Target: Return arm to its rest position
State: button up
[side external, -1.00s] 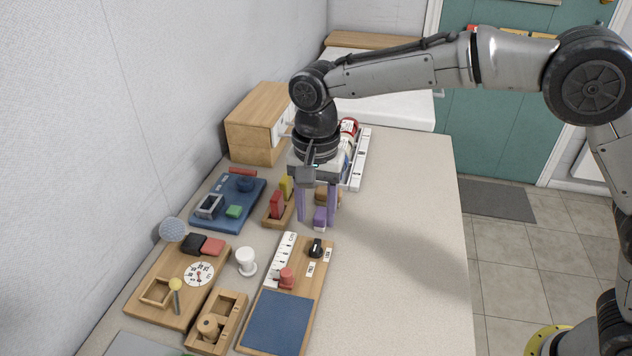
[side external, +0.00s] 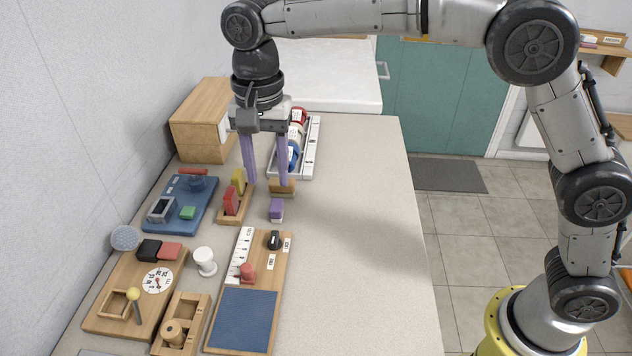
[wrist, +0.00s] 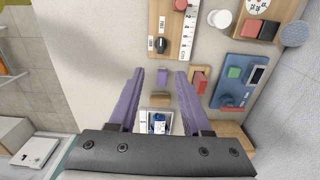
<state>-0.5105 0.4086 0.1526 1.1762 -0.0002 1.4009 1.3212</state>
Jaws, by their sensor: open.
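My gripper (side external: 266,184) hangs above the counter with its two purple fingers pointing down, spread apart and empty. In the wrist view its fingers (wrist: 160,73) are also apart. A small purple block (side external: 277,209) stands on the counter below and in front of the fingers. In the wrist view this block (wrist: 162,77) shows between the fingertips, beneath them. A wooden holder (side external: 226,219) with a red block (side external: 231,201) and a yellow block (side external: 239,181) stands beside it to the left.
A white tray (side external: 311,150) of containers and a wooden box (side external: 200,125) stand behind. A blue board (side external: 190,215) lies left. Wooden boards with a dial (side external: 158,281) and a blue pad (side external: 243,320) lie in front, near a white spool (side external: 204,261). The counter's right side is clear.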

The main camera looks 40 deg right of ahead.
jog(key=s+d+r+m+t, duration=0.1)
jog(key=s+d+r+t, duration=0.1)
jog(key=s+d+r, duration=0.5)
jog(key=s+d+r+t, duration=0.1)
jog(key=s+d+r, duration=0.1)
jog(key=d+r, duration=0.5)
jog(key=s+d+f+n+t, duration=0.1)
jog(key=s+d+f+n, duration=0.1)
jog(key=s+d+f, duration=0.3)
jog(key=s+d+f+n+t, duration=0.1)
jog(key=s+d, duration=0.3)
jog(key=s, duration=0.3)
jog(key=s+f+n, duration=0.5)
jog(key=f+n, duration=0.2)
jog(key=f, duration=0.1)
jog(key=shift+d+t, duration=0.3)
jog(key=shift+d, duration=0.1)
jog(key=shift+s+r, duration=0.1)
